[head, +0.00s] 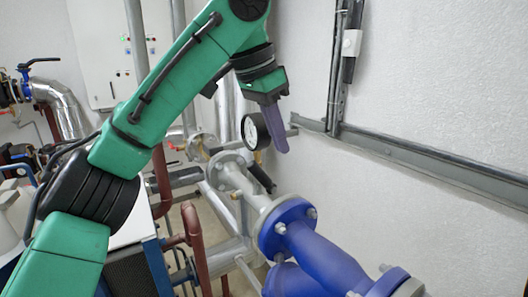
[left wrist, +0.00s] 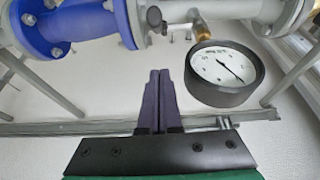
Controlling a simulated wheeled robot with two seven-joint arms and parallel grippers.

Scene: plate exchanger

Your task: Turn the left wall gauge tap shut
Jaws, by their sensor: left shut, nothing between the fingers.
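A round white-faced gauge with a black rim (head: 250,132) stands above the grey pipe, close to the wall. It is large in the left wrist view (left wrist: 222,70), on a brass stem (left wrist: 201,28). A short black lever (head: 261,178) sits below the gauge in the head view; I cannot tell for sure whether it is the gauge tap. My left gripper (head: 282,148) points down just right of the gauge, its purple fingers together and empty. In the left wrist view the shut fingers (left wrist: 159,75) are left of the gauge, apart from it. My right gripper is not in view.
A blue flanged pipe section (head: 318,252) runs at the lower right and joins the grey pipe (head: 244,187). A grey rail (head: 430,161) runs along the white wall. Brown pipes (head: 196,243) stand at the lower middle.

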